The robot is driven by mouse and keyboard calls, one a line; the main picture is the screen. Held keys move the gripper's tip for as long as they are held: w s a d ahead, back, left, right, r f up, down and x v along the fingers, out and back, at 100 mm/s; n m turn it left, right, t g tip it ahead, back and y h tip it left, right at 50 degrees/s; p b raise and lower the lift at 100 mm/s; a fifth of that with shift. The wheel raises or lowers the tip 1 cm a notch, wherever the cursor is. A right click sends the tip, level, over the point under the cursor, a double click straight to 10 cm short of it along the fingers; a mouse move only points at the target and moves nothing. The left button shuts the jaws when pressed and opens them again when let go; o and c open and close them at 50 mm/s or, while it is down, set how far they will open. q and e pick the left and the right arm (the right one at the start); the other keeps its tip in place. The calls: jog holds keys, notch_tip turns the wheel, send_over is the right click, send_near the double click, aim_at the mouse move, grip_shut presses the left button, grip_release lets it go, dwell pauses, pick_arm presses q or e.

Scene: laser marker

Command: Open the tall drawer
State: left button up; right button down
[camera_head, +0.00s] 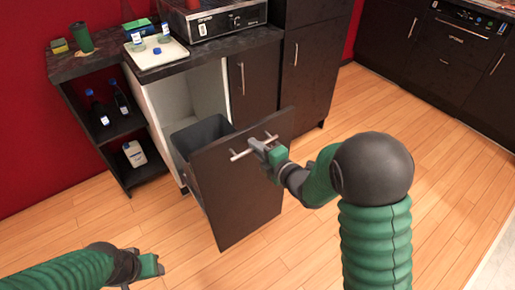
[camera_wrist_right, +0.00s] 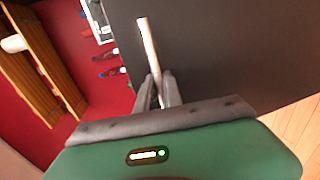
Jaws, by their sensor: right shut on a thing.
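The tall drawer (camera_head: 235,190) has a dark front and stands pulled out from the counter, with a grey bin (camera_head: 200,134) inside it. Its silver bar handle (camera_head: 240,154) is near the top of the front. My right gripper (camera_head: 262,146) is shut on this handle at its right part. In the right wrist view, the fingers (camera_wrist_right: 158,92) close around the handle (camera_wrist_right: 149,45) in front of the dark drawer front (camera_wrist_right: 225,50). My left gripper (camera_head: 150,268) is low at the left, apart from the drawer; its fingers are too unclear to judge.
An open shelf (camera_head: 115,128) with dark bottles and a white jug (camera_head: 134,153) stands left of the drawer. A white tray (camera_head: 155,57) with bottles and an appliance (camera_head: 225,20) are on the counter. The wooden floor (camera_head: 310,225) before the drawer is clear.

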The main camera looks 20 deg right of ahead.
jog(key=shift+s+a+f, duration=0.25)
jog(key=shift+f, duration=0.05)
jog(key=c, duration=1.8)
grip_release()
jog(key=o, duration=0.3)
jog(key=shift+w, duration=0.15)
jog(key=shift+r, duration=0.1)
jog(key=shift+r, duration=0.1)
